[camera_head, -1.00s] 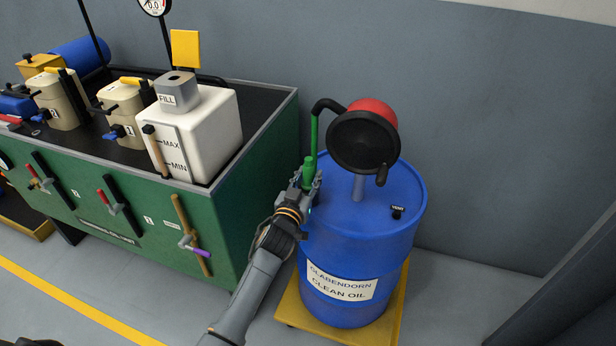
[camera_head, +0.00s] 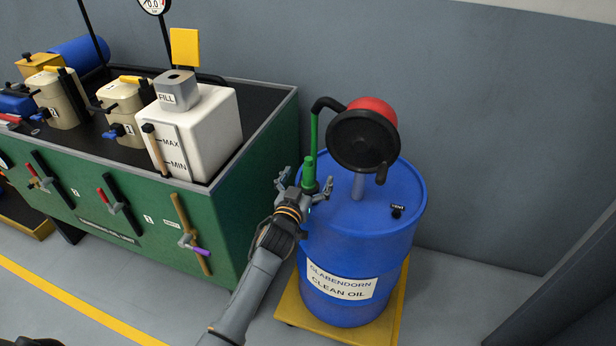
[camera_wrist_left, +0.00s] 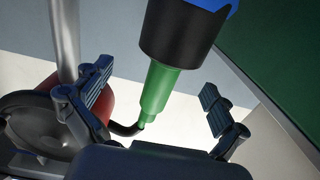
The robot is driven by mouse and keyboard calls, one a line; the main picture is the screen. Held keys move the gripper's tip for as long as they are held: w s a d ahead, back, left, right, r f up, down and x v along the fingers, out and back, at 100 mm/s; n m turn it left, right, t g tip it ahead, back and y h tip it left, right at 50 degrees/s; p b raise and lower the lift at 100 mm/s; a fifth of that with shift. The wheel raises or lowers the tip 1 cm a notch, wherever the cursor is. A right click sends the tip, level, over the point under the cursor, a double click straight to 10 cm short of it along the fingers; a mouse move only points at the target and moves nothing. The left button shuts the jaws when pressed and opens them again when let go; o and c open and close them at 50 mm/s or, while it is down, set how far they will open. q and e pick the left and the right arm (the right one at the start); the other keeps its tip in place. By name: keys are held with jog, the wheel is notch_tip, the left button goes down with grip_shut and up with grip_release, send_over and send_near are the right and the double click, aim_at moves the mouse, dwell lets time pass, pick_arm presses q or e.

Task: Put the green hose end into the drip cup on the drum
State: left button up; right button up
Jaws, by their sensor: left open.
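The green hose (camera_head: 309,168) hangs from the black spout pipe of the pump. Its thick lower end stands about upright in the dark drip cup (camera_head: 309,187) at the near left rim of the blue drum (camera_head: 350,245). In the left wrist view, the green end (camera_wrist_left: 160,85) enters the mouth of the black cup (camera_wrist_left: 180,35). My left gripper (camera_head: 306,183) is open, one finger on either side of the hose end. In the wrist view its fingers (camera_wrist_left: 155,97) show gaps to the hose on both sides. My right gripper is not in view.
The red and black hand pump (camera_head: 363,140) with its crank stands on the drum. A green bench (camera_head: 130,215) with a white tank (camera_head: 205,130) is close on the left. The drum stands on a yellow pallet (camera_head: 293,308).

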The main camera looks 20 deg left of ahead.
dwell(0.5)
pick_arm(q)
jog(key=shift+s+p, duration=1)
jog(key=shift+s, duration=0.7)
jog(key=shift+s+p, duration=0.45)
jog(key=shift+s, duration=0.4)
jog(key=shift+s+a+p, duration=0.1)
jog(key=shift+s+p, duration=0.35)
jog(key=shift+s, duration=0.55)
jog(key=s+p, duration=0.1)
jog(key=s, duration=0.2)
